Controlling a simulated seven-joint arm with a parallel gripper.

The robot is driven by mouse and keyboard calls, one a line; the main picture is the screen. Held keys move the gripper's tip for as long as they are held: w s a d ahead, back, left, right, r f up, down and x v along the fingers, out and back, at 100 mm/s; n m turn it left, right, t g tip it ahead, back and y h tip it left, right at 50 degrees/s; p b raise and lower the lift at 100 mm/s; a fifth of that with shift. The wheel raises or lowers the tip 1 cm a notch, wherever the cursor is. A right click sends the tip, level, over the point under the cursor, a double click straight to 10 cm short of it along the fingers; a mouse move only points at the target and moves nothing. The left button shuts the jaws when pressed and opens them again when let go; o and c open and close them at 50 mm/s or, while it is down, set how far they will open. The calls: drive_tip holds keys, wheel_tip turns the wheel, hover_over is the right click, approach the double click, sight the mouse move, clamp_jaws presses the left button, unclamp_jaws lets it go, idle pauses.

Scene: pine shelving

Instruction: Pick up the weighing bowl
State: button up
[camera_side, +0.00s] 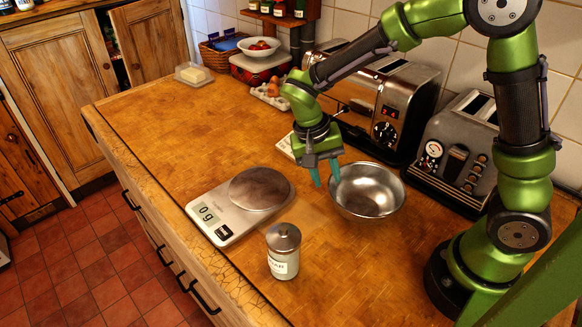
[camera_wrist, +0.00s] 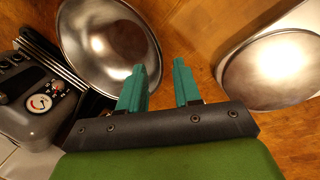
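The weighing bowl, a shiny steel bowl (camera_side: 368,192), stands upright and empty on the wooden counter, right of the kitchen scale. It also shows at the upper left of the wrist view (camera_wrist: 98,38), partly cut off. My gripper (camera_side: 326,176) is at the bowl's left rim, with its teal fingers pointing down. In the wrist view, the gripper (camera_wrist: 159,67) is open, with a gap between the fingers. The left finger overlaps the bowl's rim and the right finger is outside it. I cannot tell whether either finger touches the bowl.
The scale (camera_side: 205,215) with its round steel plate (camera_side: 260,189) lies left of the bowl. A lidded jar (camera_side: 284,254) stands in front. Toasters (camera_side: 385,100) (camera_side: 455,150) stand behind and to the right. A butter dish (camera_side: 194,75) is far left. The counter's left half is mostly clear.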

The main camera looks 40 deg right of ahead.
sight(332, 188)
drive_tip(key=shift+x, duration=2.95)
drive_tip(key=shift+s+d+r, duration=0.1)
drive_tip(key=shift+s, duration=0.05)
clamp_jaws()
